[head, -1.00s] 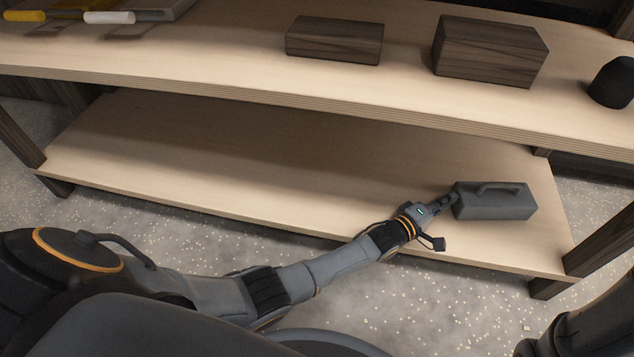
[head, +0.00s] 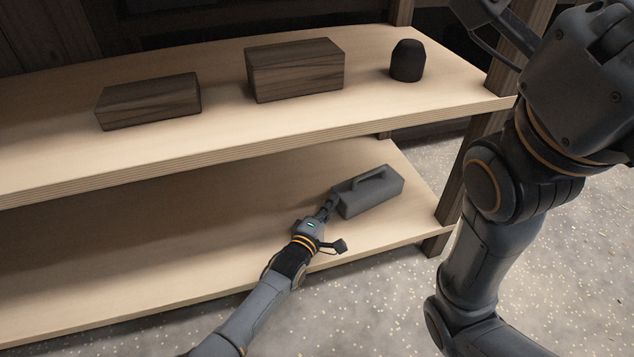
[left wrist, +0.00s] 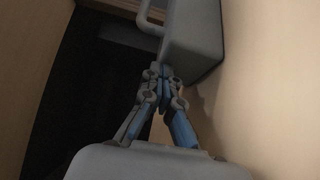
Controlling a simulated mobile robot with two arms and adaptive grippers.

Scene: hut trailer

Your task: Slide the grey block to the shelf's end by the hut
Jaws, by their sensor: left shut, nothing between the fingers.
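The grey block (head: 372,194), with a handle on top, sits on the lower shelf (head: 230,235) towards its right end in the head view. My left gripper (head: 331,203) is shut and empty, with its fingertips at the block's left end. In the left wrist view, the block (left wrist: 192,40) is just beyond the closed fingertips (left wrist: 164,72); they look to be against or very close to it. My right arm (head: 490,200) crosses the right of the head view; its gripper's fingers are not visible.
The upper shelf (head: 225,125) overhangs the back of the lower one. It holds two dark wooden boxes (head: 150,101) (head: 294,69) and a black rounded object (head: 407,61). A dark post (head: 452,185) stands at the right end. Bare lower shelf lies left of my gripper.

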